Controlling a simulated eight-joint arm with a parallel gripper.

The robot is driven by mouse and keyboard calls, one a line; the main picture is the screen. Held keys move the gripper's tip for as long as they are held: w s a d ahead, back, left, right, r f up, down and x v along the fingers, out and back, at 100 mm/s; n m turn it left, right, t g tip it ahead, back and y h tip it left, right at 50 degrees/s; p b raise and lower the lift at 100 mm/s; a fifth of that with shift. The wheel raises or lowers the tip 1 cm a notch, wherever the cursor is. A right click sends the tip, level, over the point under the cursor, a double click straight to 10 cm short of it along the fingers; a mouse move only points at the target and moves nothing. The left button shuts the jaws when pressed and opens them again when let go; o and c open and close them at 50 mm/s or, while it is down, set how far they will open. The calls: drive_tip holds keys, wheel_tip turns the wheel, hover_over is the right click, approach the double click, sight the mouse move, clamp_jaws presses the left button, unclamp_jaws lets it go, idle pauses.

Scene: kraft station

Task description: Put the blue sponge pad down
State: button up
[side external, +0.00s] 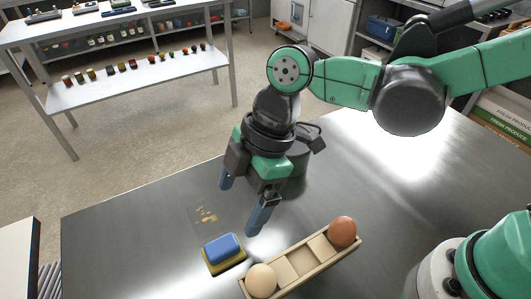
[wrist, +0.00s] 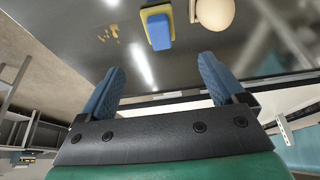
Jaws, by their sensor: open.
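The blue sponge pad (side external: 222,248) rests on a yellow piece (side external: 226,265) on the steel table, left of the egg tray. In the wrist view the blue sponge pad (wrist: 159,32) shows at the top, with the yellow piece (wrist: 152,10) beyond it. My gripper (side external: 242,208) is open and empty above the table, up and to the right of the pad and apart from it. Its two blue fingers also show wide apart in the wrist view (wrist: 160,82), with nothing between them.
A wooden tray (side external: 305,267) with square compartments lies right of the pad. It bears a brown egg (side external: 342,231) at its far end and a pale egg (side external: 261,280) at its near end. Yellowish crumbs (side external: 207,216) lie behind the pad. The table's left part is clear.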

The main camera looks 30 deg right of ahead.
drive_tip(key=d+r+m+t+h, duration=0.1)
drive_tip(key=d+m+t+h, duration=0.1)
drive_tip(key=d+m, duration=0.7)
drive_tip(key=w+d+r+m+t+h, duration=0.1)
drive_tip(key=d+r+m+t+h, duration=0.1)
drive_tip(key=d+m+t, duration=0.3)
drive_tip(key=d+m, duration=0.4)
drive_tip(key=d, duration=0.5)
drive_tip(key=shift+w+d+r+h, duration=0.15)
drive_tip(key=shift+d+r+h, duration=0.05)
drive_tip(key=shift+d+h, duration=0.1)
drive_tip(key=shift+a, duration=0.1)
drive_tip(key=shift+c, duration=1.1)
drive_tip(key=shift+a, duration=0.1)
